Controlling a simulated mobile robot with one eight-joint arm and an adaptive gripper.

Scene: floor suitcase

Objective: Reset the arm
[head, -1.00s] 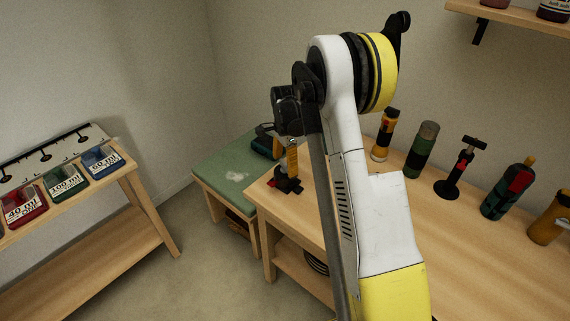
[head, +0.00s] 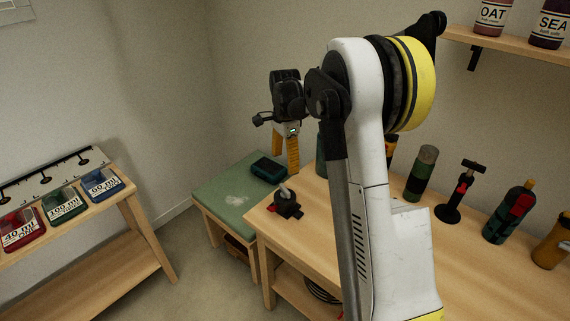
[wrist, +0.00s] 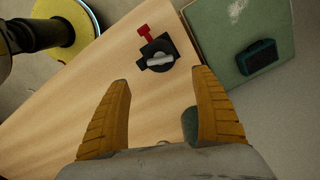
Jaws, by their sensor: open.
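My gripper (head: 285,153) is raised above the near left end of the wooden workbench in the head view, with its yellow fingers pointing down. In the wrist view my gripper (wrist: 165,105) shows two ridged yellow fingers spread wide, with nothing between them but bench top and part of a dark green item low down. A small black device with a grey lever and a red tab (head: 286,205) stands on the bench below the gripper. It also shows in the wrist view (wrist: 157,56), beyond the fingertips and apart from them.
A green-topped stool (head: 212,196) with a dark teal box (head: 268,169) stands left of the wooden workbench (head: 325,225). Bottles and a clamp-like tool (head: 455,195) line the bench's back. A rack with labelled bins (head: 63,201) stands far left. A wall shelf (head: 500,45) hangs upper right.

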